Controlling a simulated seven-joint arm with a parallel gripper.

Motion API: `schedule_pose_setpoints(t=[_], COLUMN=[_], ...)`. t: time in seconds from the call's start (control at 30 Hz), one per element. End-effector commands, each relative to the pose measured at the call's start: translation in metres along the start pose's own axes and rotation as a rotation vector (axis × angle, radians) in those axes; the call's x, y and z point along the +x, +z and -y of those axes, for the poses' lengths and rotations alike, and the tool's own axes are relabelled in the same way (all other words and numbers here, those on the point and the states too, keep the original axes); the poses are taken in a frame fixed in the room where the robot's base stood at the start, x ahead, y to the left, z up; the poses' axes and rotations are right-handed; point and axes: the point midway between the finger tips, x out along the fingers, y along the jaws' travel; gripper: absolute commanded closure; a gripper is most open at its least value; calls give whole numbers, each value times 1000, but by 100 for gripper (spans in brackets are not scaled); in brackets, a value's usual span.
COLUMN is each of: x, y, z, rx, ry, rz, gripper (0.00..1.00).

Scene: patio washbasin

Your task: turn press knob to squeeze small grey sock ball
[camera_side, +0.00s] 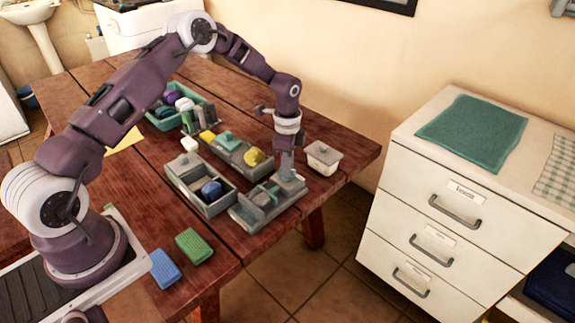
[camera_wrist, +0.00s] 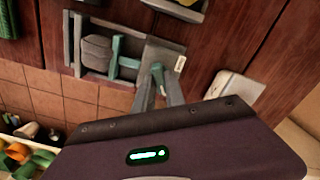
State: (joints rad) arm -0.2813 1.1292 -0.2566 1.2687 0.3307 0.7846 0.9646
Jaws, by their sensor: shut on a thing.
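The press (camera_side: 243,217) is a grey frame near the table's right front edge. It also shows in the wrist view (camera_wrist: 165,52). In the wrist view the small grey sock ball (camera_wrist: 97,48) lies in the press, close beside a green T-shaped pusher (camera_wrist: 118,60). My gripper (camera_side: 287,172) points down over the press's right end. In the wrist view its fingers (camera_wrist: 158,82) are shut on the press knob (camera_wrist: 157,69), which is mostly hidden between them.
A grey two-part tray (camera_side: 206,208) with a dark blue ball stands left of the press. Behind are a tray (camera_side: 228,150) with yellow and green items and a white lidded box (camera_side: 322,157). Green (camera_side: 194,246) and blue (camera_side: 164,269) blocks lie in front.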

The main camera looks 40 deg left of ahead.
Motion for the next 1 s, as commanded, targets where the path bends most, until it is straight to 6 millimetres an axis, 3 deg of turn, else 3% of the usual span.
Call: schedule_pose_setpoints(t=[0.57,0.6,0.7,1.0], x=[0,0,0,-3], y=[0,0,0,0], z=[0,0,0,0], rx=[32,31,31,29], ry=[0,0,0,-1], rz=[1,1,1,0], gripper=[100,78,64,64])
